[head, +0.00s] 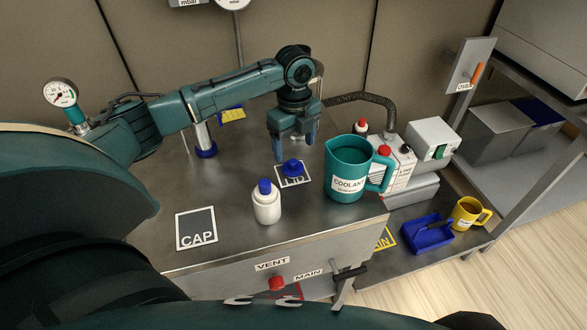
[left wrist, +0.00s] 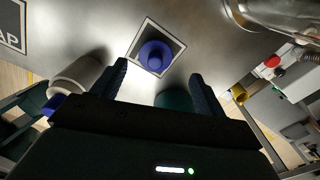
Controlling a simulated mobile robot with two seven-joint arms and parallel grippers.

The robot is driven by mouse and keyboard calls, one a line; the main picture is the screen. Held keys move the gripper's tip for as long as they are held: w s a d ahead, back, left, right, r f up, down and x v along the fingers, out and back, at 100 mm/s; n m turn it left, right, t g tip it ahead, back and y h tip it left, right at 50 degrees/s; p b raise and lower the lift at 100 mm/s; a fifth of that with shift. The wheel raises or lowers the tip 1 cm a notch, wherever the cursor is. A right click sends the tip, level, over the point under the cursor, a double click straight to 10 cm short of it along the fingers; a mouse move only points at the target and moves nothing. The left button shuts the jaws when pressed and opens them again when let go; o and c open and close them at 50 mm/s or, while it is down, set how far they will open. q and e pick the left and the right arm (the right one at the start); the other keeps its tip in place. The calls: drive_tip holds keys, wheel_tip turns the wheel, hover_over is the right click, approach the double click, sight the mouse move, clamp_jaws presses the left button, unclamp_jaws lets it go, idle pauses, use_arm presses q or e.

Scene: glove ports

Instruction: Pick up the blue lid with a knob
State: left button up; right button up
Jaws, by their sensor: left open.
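The blue lid with a knob (head: 293,168) lies on the dark square marked LID (head: 303,181) on the metal bench top. My left gripper (head: 295,150) hangs pointing down just above and behind the lid, open and apart from it. In the left wrist view the lid (left wrist: 155,56) shows as a round blue disc with a knob, beyond the open fingertips (left wrist: 159,73) and roughly centred between them. Nothing is between the fingers. My right gripper is not in view.
A white bottle with a blue cap (head: 267,204) stands in front of the lid. A teal COOLANT jug (head: 344,165) stands close to its right. The CAP square (head: 196,229) is empty. A blue dustpan-like tray (head: 427,234) and a yellow mug (head: 468,213) sit on a lower shelf.

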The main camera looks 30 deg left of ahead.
sight(293, 161)
use_arm(q)
drive_tip(key=f, duration=0.5)
drive_tip(key=shift+s+f, duration=0.35)
drive_tip(key=shift+f, duration=0.05)
drive_tip(key=c, duration=1)
